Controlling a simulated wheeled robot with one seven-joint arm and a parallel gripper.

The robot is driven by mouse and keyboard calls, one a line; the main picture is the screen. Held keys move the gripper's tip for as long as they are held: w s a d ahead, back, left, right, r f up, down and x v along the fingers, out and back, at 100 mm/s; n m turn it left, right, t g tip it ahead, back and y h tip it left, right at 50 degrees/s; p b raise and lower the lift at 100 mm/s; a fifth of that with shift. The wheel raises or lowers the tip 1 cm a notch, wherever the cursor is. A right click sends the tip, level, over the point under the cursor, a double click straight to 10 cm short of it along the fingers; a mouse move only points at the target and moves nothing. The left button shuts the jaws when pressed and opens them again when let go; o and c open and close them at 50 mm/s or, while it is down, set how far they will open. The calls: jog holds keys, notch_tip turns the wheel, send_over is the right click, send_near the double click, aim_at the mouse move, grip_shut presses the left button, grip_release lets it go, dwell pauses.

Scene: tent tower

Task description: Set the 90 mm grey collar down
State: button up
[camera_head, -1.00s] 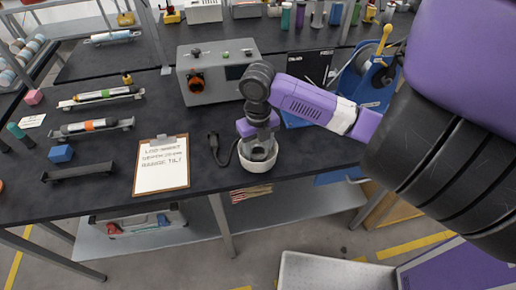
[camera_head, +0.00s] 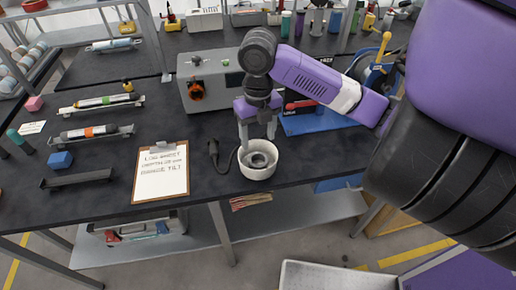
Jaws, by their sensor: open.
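The grey collar (camera_head: 250,160) lies inside a round white dish-like holder (camera_head: 258,174) at the front edge of the dark bench, right of the clipboard. It appears as a grey ring with a darker middle; how flat it sits is too small to tell. My gripper (camera_head: 258,139) points down just above the holder. Its fingers are apart and empty, and they look clear of the collar.
A clipboard (camera_head: 161,172) and a black cable plug (camera_head: 213,151) lie left of the holder. A grey instrument box (camera_head: 210,80) stands behind. A blue tray (camera_head: 318,122) is at right.

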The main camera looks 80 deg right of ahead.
jog(key=w+a+r+m+t+y, duration=0.15)
jog(key=w+a+r+t, duration=0.25)
jog(key=w+a, duration=0.5)
jog(key=w+a+r+m+t+y, duration=0.15)
jog(key=w+a+r+t, duration=0.35)
jog(key=w, duration=0.8)
jog(key=w+a+r+m+t+y, duration=0.1)
jog(key=w+a+r+m+t, duration=0.15)
jog(key=w+a+m, duration=0.35)
jog(key=w+a+r+m+t+y, duration=0.1)
jog(key=w+a+r+m+t, duration=0.2)
jog(key=a, duration=0.5)
jog(key=s+a+f+m+t+h, duration=0.1)
jog(key=s+a+f+m+h, duration=0.55)
jog(key=s+f+m, duration=0.65)
jog(key=s+d+y, duration=0.1)
jog(key=s+d, duration=0.1)
jog(key=s, duration=2.1)
jog(key=shift+s+d+f+g, duration=0.2)
jog(key=shift+d+f+g, duration=0.05)
jog(key=shift+f+g, duration=0.15)
jog(key=shift+y, duration=0.25)
